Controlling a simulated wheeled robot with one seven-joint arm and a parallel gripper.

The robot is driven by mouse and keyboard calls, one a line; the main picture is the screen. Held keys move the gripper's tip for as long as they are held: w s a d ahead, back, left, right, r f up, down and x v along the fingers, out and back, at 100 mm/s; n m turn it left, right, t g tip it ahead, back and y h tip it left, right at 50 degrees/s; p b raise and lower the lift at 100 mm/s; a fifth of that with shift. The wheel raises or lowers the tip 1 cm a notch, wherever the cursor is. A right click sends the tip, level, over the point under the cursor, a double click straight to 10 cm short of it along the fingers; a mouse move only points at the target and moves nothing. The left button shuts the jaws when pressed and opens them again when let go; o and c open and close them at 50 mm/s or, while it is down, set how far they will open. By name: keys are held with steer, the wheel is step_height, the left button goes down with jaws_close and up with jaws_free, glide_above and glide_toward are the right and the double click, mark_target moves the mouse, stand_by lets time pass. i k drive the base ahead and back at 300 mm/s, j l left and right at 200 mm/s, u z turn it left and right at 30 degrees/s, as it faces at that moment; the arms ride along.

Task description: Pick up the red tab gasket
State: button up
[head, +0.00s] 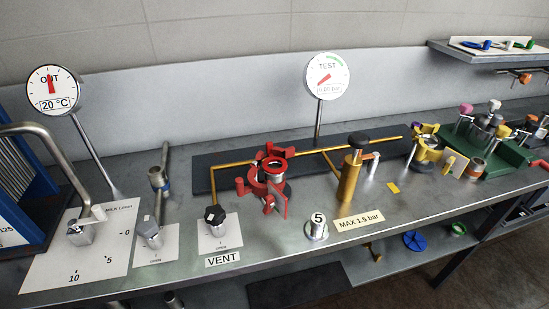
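A red fitting (262,188) with several arms stands on the steel bench, just left of the middle, over a dark mat. A red ring around a dark opening (274,167) shows at its top. I cannot tell whether this ring is the red tab gasket or part of the red fitting. No separate red gasket with a clear tab shows lying loose. My gripper is not in view.
A brass post (350,180), a yellow fitting (424,146) and a green stand (510,152) are to the right. A steel weight marked 5 (317,229) stands in front. Blue (415,240) and green (458,229) pieces lie on the lower shelf. A steel pipe (60,150) rises at left.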

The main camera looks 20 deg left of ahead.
mark_target(269, 145)
steer(key=i+j+u, duration=0.6)
steer(key=u, duration=0.15)
steer(key=i, duration=0.1)
